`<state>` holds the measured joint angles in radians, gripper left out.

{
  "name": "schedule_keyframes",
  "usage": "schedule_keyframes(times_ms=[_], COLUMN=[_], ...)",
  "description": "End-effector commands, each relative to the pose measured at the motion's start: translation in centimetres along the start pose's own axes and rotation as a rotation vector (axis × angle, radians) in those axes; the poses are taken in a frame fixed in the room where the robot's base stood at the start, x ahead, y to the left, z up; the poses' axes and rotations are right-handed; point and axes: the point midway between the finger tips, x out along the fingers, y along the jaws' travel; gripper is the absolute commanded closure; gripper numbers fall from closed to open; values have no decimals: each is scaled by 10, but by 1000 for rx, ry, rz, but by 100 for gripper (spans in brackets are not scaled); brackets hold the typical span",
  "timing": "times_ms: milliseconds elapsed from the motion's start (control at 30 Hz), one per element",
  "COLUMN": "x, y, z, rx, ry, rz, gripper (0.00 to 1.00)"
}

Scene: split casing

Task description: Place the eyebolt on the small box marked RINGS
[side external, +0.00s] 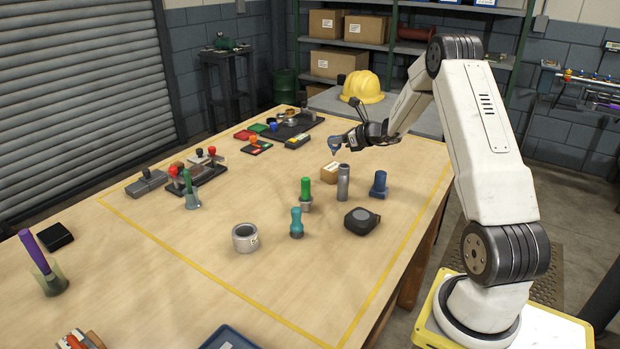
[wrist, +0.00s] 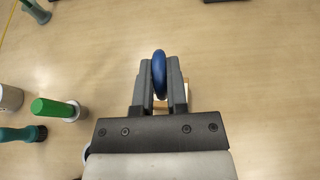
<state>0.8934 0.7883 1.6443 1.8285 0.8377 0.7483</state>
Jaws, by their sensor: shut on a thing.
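My gripper (side external: 346,140) is shut on the blue eyebolt (side external: 334,146) and holds it above the table. In the wrist view the eyebolt's ring (wrist: 159,72) stands edge-on between the two fingers. The small cardboard box (side external: 330,173) stands on the table under and just left of the gripper, with the eyebolt above it and apart from it. I cannot read its marking. In the wrist view only slivers of a tan thing, likely the box (wrist: 186,91), show behind the fingers; the rest is hidden.
Near the box stand a grey cylinder (side external: 343,182), a green-handled tool (side external: 305,194), a blue bolt-like part (side external: 379,185), a teal tool (side external: 296,223) and a black tape measure (side external: 361,221). A grey ring (side external: 245,238) lies farther left.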

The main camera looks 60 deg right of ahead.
Motion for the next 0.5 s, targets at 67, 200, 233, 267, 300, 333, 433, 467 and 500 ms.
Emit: schedule_keyframes(times_ms=[67,200,233,267,300,333,433,467,500], x=[0,2,3,4,6,8,12,14,15], y=[0,-1,-1,-2,-2,-3,-3,-3,-3], z=[1,0,-1,-2,-4,-5,-17,-20,-24], rx=[-1,-1,-1,-1,0,0,2,2,1], ry=[-2,-2,-2,-1,-1,-1,1,1,0], rz=[0,0,0,0,0,0,0,1,0], gripper=[100,100,100,100,100,100,100,100,100])
